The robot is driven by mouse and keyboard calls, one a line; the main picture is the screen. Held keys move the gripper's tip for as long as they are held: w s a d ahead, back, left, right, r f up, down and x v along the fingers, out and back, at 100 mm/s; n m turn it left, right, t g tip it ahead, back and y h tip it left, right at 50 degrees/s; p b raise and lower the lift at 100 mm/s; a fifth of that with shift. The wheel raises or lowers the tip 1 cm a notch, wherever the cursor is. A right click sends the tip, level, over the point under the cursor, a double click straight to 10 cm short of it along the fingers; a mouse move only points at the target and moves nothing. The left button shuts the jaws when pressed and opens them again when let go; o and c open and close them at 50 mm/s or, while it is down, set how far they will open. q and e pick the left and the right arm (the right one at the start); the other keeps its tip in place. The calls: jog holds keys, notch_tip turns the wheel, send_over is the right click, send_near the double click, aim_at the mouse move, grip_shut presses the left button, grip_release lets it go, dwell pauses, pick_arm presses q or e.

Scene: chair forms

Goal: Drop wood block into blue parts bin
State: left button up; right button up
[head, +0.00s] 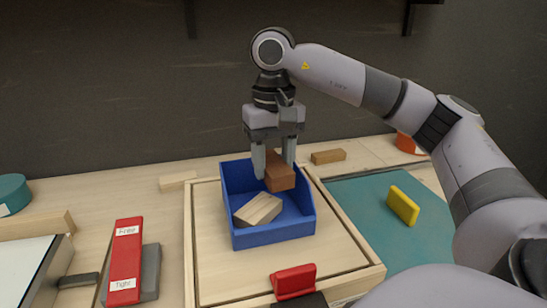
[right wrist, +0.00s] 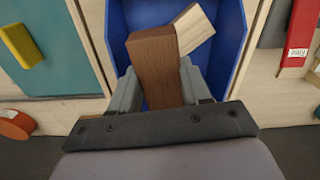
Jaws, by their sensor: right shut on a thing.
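The blue parts bin (head: 273,237) stands on a light wooden board in the middle of the head view. My right gripper (head: 274,170) is over the back part of the bin, pointing down, shut on a reddish-brown wood block (head: 280,178). In the right wrist view the held block (right wrist: 155,70) sits between the fingers, with the blue bin (right wrist: 229,40) behind it. A lighter wood block (head: 258,210) lies tilted inside the bin near the front. Whether the held block touches it or the bin floor cannot be told. My left gripper is not in view.
A yellow block (head: 403,205) stands on a teal mat (head: 350,215) at right. A brown block (head: 328,156) and a pale block (head: 178,181) lie behind the bin. Red labelled pieces (head: 125,255) are at left, and a red-handled clamp (head: 293,281) is in front.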

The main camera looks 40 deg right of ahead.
aim_at(274, 163)
jog(key=o, duration=1.2)
jog(key=shift+c, duration=0.2)
jog(key=shift+r, duration=0.45)
notch_tip(274, 163, up, 6)
jog(key=p, duration=0.2)
jog(key=shift+r+p, duration=0.15)
jog(key=shift+p, duration=0.2)
